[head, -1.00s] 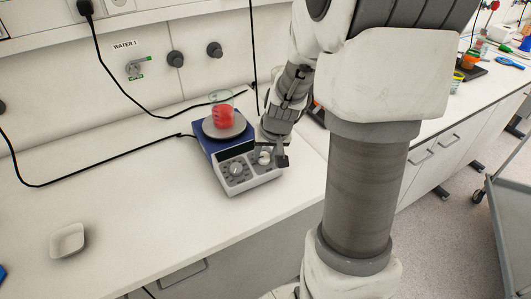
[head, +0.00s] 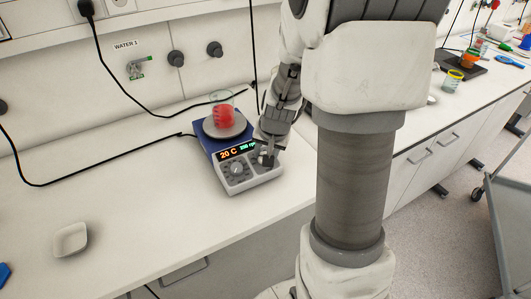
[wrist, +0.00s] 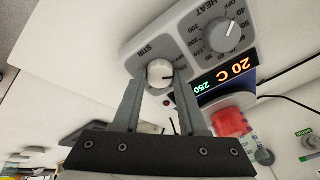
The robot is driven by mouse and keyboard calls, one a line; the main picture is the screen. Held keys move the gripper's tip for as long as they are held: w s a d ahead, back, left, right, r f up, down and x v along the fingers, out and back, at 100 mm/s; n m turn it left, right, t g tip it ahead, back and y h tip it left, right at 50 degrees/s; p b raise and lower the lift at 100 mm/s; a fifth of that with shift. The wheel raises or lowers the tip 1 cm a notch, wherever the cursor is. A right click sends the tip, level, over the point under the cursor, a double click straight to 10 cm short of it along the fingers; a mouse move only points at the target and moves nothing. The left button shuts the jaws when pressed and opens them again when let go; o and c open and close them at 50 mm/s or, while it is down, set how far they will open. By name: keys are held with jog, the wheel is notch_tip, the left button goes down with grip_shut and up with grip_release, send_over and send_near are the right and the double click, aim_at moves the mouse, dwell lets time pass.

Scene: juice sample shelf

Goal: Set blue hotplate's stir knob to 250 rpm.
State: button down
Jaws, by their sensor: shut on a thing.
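The blue hotplate (head: 203,137) stands on the bench with its grey control panel facing forward. Its display (head: 238,151) is lit and reads 20 C in orange, with a small green rpm figure beside it. In the wrist view the display (wrist: 222,76) appears upside down and the green figure reads 250. The white stir knob (wrist: 160,73) is at the panel's STIR scale. My gripper (head: 268,158) is shut on this knob, one finger on each side in the wrist view. The heat knob (wrist: 224,35) sits beside it, untouched.
A beaker of red liquid (head: 223,115) stands on the hotplate's top plate, close to my arm. A black cable runs along the bench behind. A small white dish (head: 70,239) lies at the left. The bench between dish and hotplate is clear.

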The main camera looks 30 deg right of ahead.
jog(key=shift+c, duration=2.2)
grip_release()
